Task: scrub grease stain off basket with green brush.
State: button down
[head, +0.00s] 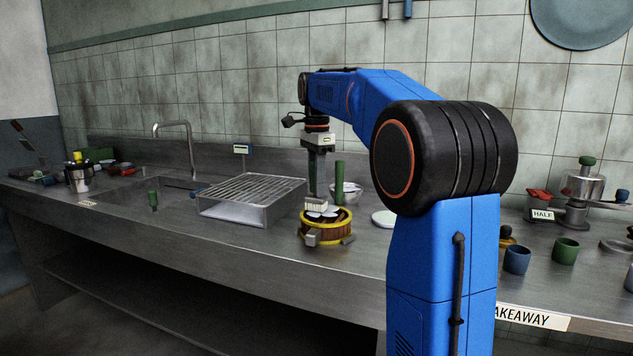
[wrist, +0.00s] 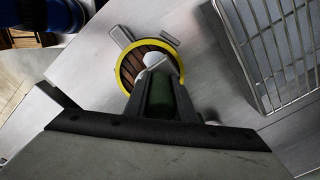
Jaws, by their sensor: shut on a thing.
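The basket (head: 325,230) is round, with brown wooden slats and a yellow rim, and sits on the steel counter. It also shows in the wrist view (wrist: 123,62), where its inside is partly covered by my fingers. My gripper (head: 317,188) points down over the basket and is shut on the green brush (wrist: 160,98), whose green part shows between the fingers. Pale bristles (head: 316,202) show below the fingers at the basket's top; I cannot tell whether they touch it. White patches show on the basket's top. I cannot make out the grease stain clearly.
A wire rack on a steel tray (head: 248,215) stands left of the basket. A bowl (head: 349,193) stands behind it and a white dish (head: 384,218) to its right. Grey blocks (head: 312,238) sit against the basket's front. Cups (head: 517,259) stand farther right.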

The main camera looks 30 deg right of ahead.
jog(key=shift+f, duration=0.55)
dwell(0.8)
jog(key=shift+s+d+r, duration=0.15)
jog(key=shift+s+d, duration=0.75)
jog(key=shift+s, duration=0.25)
jog(key=shift+s+d, duration=0.1)
jog(key=shift+s+d, duration=0.75)
jog(key=shift+s, duration=0.25)
jog(key=shift+w, duration=0.1)
jog(key=shift+w+a, duration=0.85)
jog(key=shift+w, duration=0.2)
